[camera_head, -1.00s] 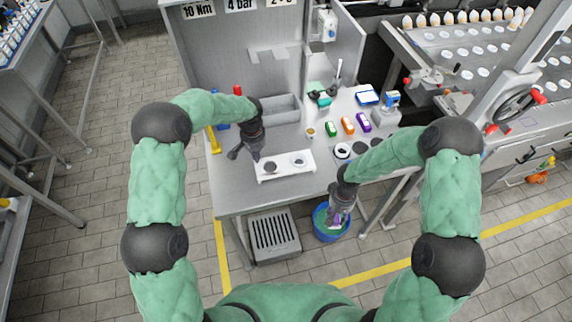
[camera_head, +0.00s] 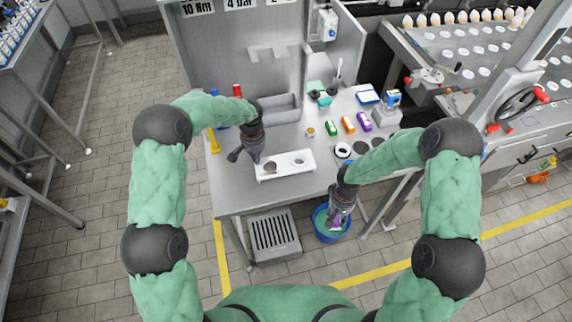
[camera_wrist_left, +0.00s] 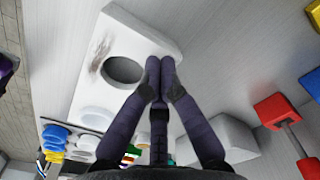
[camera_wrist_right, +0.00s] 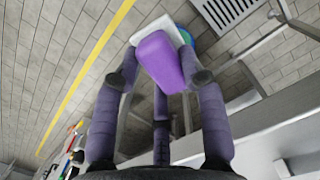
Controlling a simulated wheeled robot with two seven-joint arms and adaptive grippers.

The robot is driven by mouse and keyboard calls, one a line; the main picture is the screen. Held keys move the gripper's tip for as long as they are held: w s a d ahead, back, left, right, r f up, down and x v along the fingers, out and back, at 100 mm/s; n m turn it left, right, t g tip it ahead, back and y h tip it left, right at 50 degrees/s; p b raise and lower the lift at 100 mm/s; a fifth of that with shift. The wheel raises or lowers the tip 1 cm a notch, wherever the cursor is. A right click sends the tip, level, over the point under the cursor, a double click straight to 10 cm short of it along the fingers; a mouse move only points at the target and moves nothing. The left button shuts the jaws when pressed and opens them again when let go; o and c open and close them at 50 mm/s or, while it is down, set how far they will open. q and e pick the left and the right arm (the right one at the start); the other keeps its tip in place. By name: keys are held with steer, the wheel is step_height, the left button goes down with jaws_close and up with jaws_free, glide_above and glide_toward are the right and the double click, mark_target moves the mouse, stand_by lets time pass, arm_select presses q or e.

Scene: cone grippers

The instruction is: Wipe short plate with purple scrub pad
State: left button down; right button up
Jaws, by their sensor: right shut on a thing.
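The short plate (camera_head: 304,167) is a white slab with round holes, lying on the grey workbench. In the left wrist view (camera_wrist_left: 95,65) it shows a dark hole and a brownish smudge beside it. My left gripper (camera_wrist_left: 160,65) has its fingertips together at the plate's edge, with nothing seen between them; in the head view (camera_head: 256,160) it is at the plate's left end. My right gripper (camera_wrist_right: 160,85) is shut on the purple scrub pad (camera_wrist_right: 160,60), which has a white underside. It holds the pad over the blue bucket (camera_head: 331,238); whether the pad touches the bucket's contents is unclear.
The bucket stands on the floor before the bench's right front corner, with a grey slotted box (camera_head: 274,236) to its left. Green, orange and purple items (camera_head: 348,124) lie at the bench's back right. A grey bin (camera_head: 282,108) is behind the plate.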

arm_select(q)
steer(key=shift+f+b, duration=0.35)
steer(key=shift+f, duration=0.15)
arm_select(e)
steer(key=shift+f, duration=0.4)
arm_select(q)
steer(key=shift+r, duration=0.1)
arm_select(e)
steer(key=shift+r, duration=0.1)
